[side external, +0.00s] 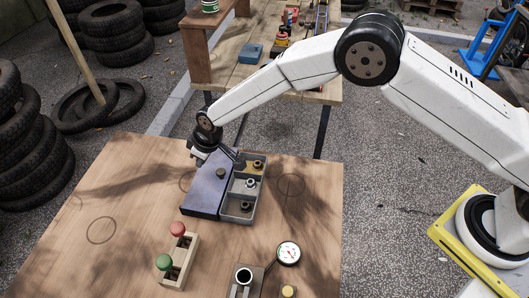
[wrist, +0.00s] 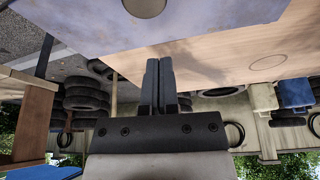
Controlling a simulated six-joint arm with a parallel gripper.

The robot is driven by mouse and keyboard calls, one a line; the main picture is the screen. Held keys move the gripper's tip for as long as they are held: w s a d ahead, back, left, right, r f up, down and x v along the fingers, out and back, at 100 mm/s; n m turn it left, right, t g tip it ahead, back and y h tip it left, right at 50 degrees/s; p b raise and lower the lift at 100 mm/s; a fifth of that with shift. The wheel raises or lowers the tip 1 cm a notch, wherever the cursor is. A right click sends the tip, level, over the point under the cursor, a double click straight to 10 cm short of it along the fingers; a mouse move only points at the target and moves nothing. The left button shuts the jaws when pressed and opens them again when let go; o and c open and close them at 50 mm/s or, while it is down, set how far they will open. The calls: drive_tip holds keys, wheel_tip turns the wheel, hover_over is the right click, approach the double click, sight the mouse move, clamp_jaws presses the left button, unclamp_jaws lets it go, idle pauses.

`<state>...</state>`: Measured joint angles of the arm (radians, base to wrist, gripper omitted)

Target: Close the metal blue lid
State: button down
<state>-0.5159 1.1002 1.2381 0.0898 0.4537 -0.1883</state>
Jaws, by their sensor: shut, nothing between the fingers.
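The blue metal lid (side external: 205,192) stands open on the left side of a grey compartment box (side external: 247,207), with a round knob on its face. The box's compartments are uncovered and hold several nut-like parts. In the wrist view the lid (wrist: 85,25) fills the top left, its knob (wrist: 145,6) cut off by the top edge. My gripper (side external: 233,157) is at the far end of the lid and box; its fingers (wrist: 158,62) are shut and empty. Whether they touch the lid is not clear.
A red and green button box (side external: 178,258) stands in front of the lid. A gauge (side external: 288,253) and a black-ringed fitting (side external: 244,276) are at the front right. The wooden tabletop (side external: 120,200) is clear to the left. A second bench (side external: 310,90) stands behind.

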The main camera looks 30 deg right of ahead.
sight(209, 174)
drive_tip(key=shift+s+d+f, duration=0.15)
drive_tip(key=shift+s+d, duration=0.35)
drive_tip(key=shift+s, duration=0.2)
drive_tip(key=shift+s+d+f, duration=0.15)
drive_tip(key=shift+s+d, duration=0.3)
drive_tip(key=shift+s, duration=0.2)
drive_tip(key=shift+s+d, duration=3.5)
drive_tip(key=shift+w+a, duration=0.1)
drive_tip(key=shift+w+a+r, duration=0.25)
drive_tip(key=shift+w+a, duration=0.3)
drive_tip(key=shift+w, duration=0.25)
drive_tip(key=shift+w+a+r, duration=0.2)
drive_tip(key=shift+w+a, duration=0.35)
drive_tip(key=shift+w, duration=0.25)
drive_tip(key=v, duration=1)
drive_tip(key=shift+s, duration=0.15)
